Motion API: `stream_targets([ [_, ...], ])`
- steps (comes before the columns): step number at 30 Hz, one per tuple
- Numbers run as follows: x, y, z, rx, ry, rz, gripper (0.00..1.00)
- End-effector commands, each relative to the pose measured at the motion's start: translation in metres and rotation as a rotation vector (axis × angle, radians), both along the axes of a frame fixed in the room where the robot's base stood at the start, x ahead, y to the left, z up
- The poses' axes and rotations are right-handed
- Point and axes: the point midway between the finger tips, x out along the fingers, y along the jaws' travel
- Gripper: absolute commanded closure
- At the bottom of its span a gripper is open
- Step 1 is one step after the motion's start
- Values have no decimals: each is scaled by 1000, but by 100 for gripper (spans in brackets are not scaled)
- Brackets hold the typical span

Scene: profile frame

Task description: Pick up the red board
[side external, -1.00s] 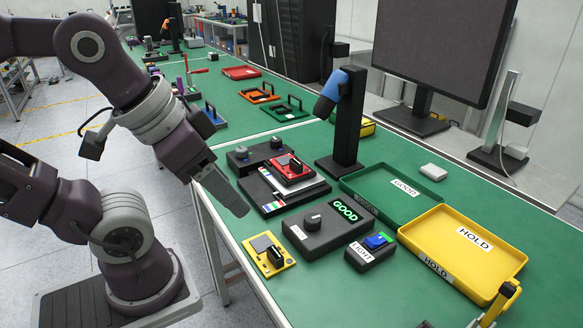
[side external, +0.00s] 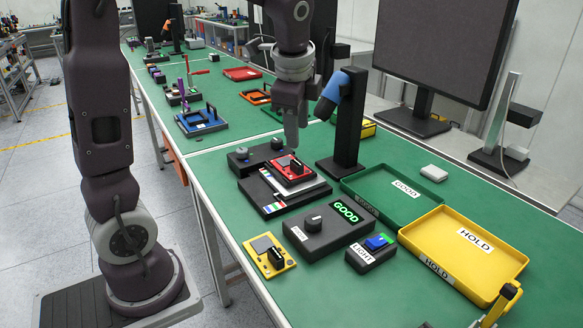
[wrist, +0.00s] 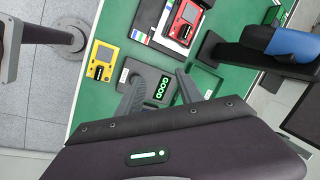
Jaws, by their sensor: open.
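The red board (side external: 292,169), with a black part and a small grey screen on it, lies on a stacked grey and black fixture (side external: 285,188) on the green table. In the wrist view the red board (wrist: 185,20) is at the top, beyond my fingertips. My gripper (side external: 291,145) hangs above and close to the red board in the side view, pointing down. In the wrist view my gripper (wrist: 158,78) has its two fingers apart with nothing held between them. The exact height over the board is hard to tell.
A black stand (side external: 345,125) with a blue scanner (side external: 333,92) rises just right of my gripper. A yellow board (side external: 269,255), a box with a knob and GOOD display (side external: 325,228), a LIGHT box (side external: 370,252), a green tray (side external: 395,215) and a yellow HOLD tray (side external: 470,252) lie nearer.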

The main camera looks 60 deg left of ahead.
Motion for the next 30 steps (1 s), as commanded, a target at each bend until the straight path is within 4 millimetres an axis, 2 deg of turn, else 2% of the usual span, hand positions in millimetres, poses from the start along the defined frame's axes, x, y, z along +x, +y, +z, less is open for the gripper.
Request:
stream_targets([
  [1,28,26,-22,54,87,-108,56],
  [3,58,59,-52,119,202,-271,56],
  [6,83,95,-89,176,328,-451,56],
  [9,94,114,-112,201,399,-554,56],
  [17,94,132,-144,206,424,-588,56],
  [22,90,147,-173,206,423,-587,56],
  [25,91,150,-181,207,421,-587,56],
  [30,91,151,-182,208,418,-587,56],
])
